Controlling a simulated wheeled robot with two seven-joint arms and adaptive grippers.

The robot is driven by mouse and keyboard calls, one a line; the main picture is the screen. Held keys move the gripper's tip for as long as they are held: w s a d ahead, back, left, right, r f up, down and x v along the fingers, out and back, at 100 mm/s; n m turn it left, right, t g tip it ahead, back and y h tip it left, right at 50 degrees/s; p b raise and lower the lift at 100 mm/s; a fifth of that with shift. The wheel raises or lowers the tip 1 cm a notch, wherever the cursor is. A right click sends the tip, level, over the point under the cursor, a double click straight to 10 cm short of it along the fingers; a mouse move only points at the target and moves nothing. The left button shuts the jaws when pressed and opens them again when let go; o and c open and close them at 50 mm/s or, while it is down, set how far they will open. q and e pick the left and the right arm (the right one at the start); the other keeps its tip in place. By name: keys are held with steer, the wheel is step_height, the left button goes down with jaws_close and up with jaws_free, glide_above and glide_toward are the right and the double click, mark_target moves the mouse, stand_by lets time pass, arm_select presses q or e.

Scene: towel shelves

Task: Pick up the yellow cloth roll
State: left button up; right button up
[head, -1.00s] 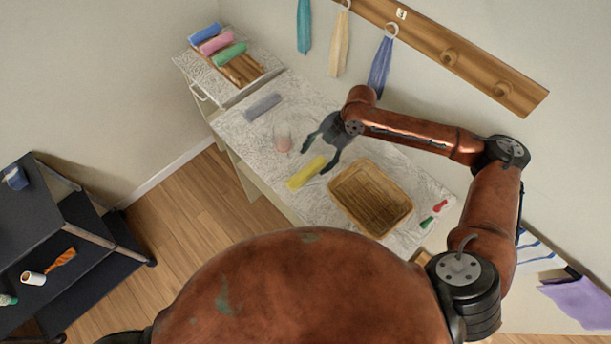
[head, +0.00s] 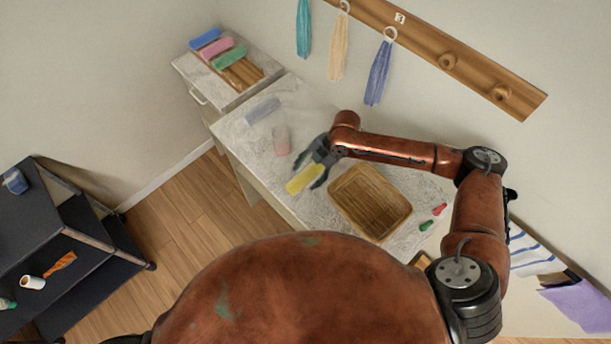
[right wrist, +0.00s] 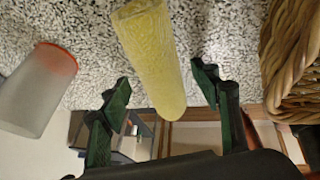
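The yellow cloth roll (head: 303,180) lies on the speckled counter near its front edge. My right gripper (head: 310,172) is low over the counter at the roll, with its fingers spread. In the right wrist view the yellow cloth roll (right wrist: 152,55) shows between the two open fingers of my right gripper (right wrist: 163,88). There are visible gaps on both sides, so neither finger appears to touch it. My left gripper is not in view.
A wicker basket (head: 334,204) stands close to the right of the roll. Blue, pink and green rolls sit on the side cabinet. Cloths hang on the wall behind.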

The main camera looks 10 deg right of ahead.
steer(key=c, duration=1.1)
steer(key=shift+c, duration=0.2)
steer(key=shift+r, duration=0.15)
